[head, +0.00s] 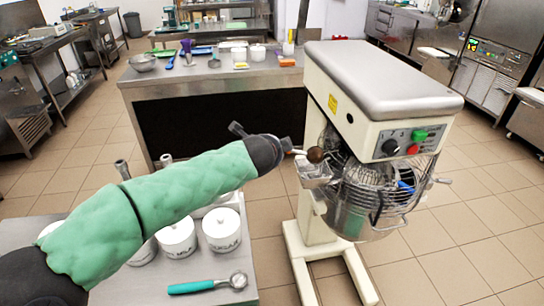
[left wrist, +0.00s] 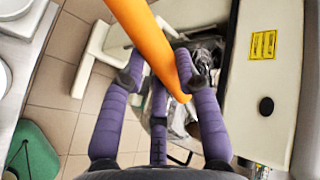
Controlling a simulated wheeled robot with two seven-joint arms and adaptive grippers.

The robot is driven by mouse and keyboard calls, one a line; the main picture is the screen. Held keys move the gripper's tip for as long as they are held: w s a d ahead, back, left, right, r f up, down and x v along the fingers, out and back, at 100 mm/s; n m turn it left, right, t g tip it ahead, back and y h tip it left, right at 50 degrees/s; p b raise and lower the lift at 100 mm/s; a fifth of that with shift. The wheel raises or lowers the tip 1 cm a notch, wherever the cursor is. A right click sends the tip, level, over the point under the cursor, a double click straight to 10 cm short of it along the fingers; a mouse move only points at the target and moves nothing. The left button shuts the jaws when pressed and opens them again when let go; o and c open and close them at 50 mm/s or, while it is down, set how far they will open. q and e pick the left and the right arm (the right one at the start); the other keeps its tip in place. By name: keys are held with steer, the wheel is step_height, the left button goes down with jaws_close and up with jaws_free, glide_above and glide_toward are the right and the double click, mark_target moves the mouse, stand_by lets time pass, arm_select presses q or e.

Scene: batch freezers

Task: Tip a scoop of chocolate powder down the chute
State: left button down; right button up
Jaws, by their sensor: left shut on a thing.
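My left gripper (head: 287,146) reaches in from the left to the front of the planetary mixer (head: 335,95). In the left wrist view, its purple fingers (left wrist: 168,85) are shut on the orange handle (left wrist: 160,50) of a scoop. In the head view, a rounded brown shape (head: 317,155), apparently the scoop's end with chocolate powder, is just above the metal chute (head: 314,171) on the mixer's wire guard (head: 370,190). I cannot tell how far the scoop is tilted. The bowl's inside is mostly hidden. My right gripper is not in view.
A steel table (head: 250,276) at lower left holds white labelled tubs (head: 222,229) and a teal-handled scoop (head: 207,285). A counter (head: 205,74) with utensils stands behind. The mixer's body is close to my gripper. Tiled floor is clear at right.

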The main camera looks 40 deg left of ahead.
arm_select(q)
steer(key=shift+s+f+t+y, duration=0.1)
steer(key=shift+f+t+y, duration=0.25)
steer(key=shift+t, duration=0.55)
steer(key=shift+s+f+t+y, duration=0.15)
steer(key=shift+t+y, duration=0.3)
steer(key=shift+t, duration=0.45)
steer(key=shift+w+f+t, duration=0.1)
steer(key=shift+t, duration=0.2)
steer(key=shift+r+g, duration=0.2)
steer(key=shift+g, duration=0.3)
stand_by(0.8)
